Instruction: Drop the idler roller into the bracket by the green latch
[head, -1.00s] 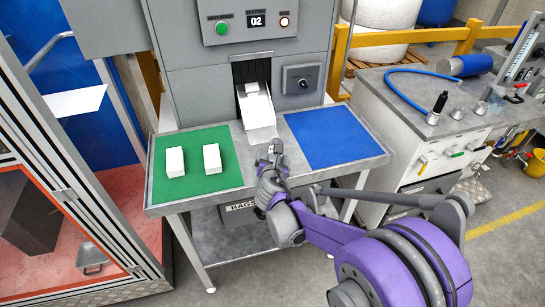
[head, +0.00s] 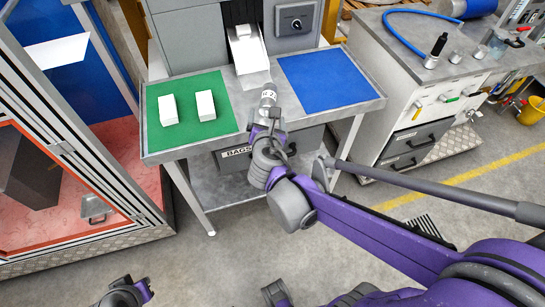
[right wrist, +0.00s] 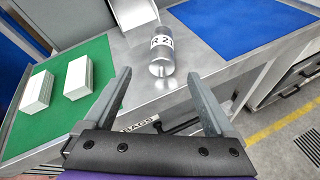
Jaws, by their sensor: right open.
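A silver cylinder (head: 268,96) with a white label reading "R 2" and a further unclear character is on the grey table near its front edge, between two mats. It also shows in the right wrist view (right wrist: 161,48); whether it stands or lies is unclear. My right gripper (right wrist: 158,76) is open and empty, its fingertips apart on either side of the cylinder's near end. In the head view, the right gripper (head: 263,122) is just in front of the cylinder. A dark and purple part of mine (head: 125,292), perhaps my left gripper, shows at the bottom left. I see no bracket or green latch.
The table carries a green mat (head: 225,122) with two white blocks (head: 168,110) and an empty blue mat (head: 330,82). A chute (head: 250,72) with a white block is behind the cylinder. A cage (head: 75,130) stands left, a workbench (head: 440,72) right.

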